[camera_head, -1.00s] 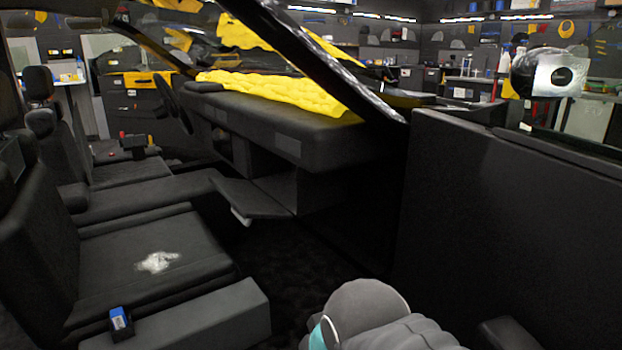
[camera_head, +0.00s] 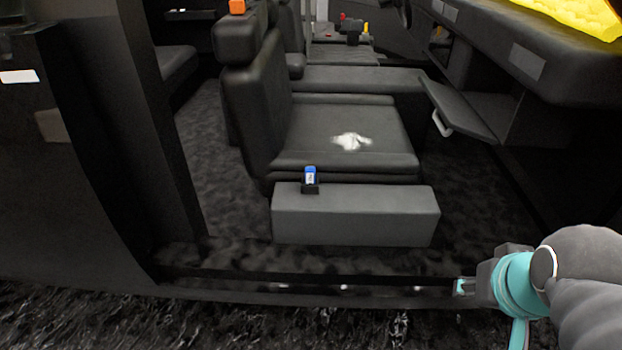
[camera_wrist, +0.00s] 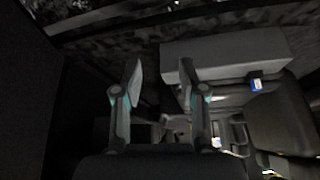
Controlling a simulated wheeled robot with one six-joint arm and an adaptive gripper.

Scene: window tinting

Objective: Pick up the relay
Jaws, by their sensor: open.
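A small blue-and-white block (camera_head: 310,175), which looks like the relay, stands in a small black holder (camera_head: 310,188) on top of a grey box beside the car seat. The block also shows in the wrist view (camera_wrist: 256,85), to the right of my fingers and farther off. My gripper (camera_wrist: 162,68) is open, with nothing between its two fingers. In the head view my gripper (camera_head: 464,287) is at the lower right by the door sill, well to the right of the block and apart from it.
The grey box (camera_head: 355,222) stands in the open doorway. An open glovebox lid (camera_head: 462,110) juts out at the right. A dark door pillar (camera_head: 165,130) rises at the left. The floor right of the box looks clear.

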